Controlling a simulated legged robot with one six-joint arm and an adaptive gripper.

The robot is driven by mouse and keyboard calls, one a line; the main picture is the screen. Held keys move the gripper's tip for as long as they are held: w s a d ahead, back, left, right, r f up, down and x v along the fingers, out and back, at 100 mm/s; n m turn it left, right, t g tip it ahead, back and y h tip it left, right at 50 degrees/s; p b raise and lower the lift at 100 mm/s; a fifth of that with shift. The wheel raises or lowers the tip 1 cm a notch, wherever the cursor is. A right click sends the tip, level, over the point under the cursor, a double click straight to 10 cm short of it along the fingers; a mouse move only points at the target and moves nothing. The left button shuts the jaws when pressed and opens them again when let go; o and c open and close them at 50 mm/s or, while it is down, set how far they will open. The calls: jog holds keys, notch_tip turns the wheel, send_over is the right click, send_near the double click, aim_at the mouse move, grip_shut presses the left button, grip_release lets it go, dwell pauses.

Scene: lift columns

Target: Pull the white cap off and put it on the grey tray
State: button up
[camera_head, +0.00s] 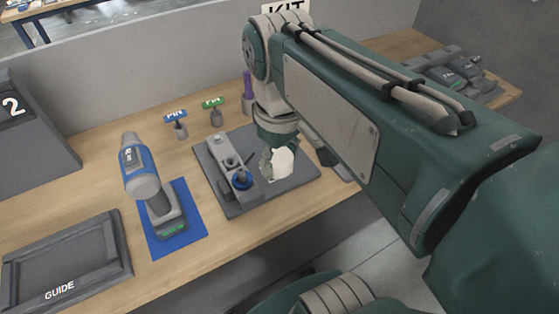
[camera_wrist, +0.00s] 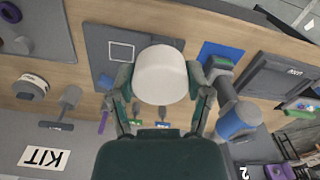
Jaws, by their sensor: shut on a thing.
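The white cap (camera_head: 282,164) is between the fingers of my gripper (camera_head: 271,163), which is shut on it. It fills the middle of the wrist view (camera_wrist: 161,75), with one finger on each side. The cap is over the right part of a flat grey tray (camera_head: 262,201); the gap between them is hard to judge. A white square outline (camera_wrist: 121,51) shows on the tray (camera_wrist: 100,38) in the wrist view, beside the cap.
A blue and grey drill (camera_head: 142,172) stands upright on a blue mat (camera_head: 186,236) left of the tray. A dark tray marked GUIDE (camera_head: 62,258) lies far left. Small blue (camera_head: 176,117) and green (camera_head: 213,103) tagged stands and a purple post (camera_head: 248,85) stand behind.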

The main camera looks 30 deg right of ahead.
jog(key=shift+r, duration=1.1)
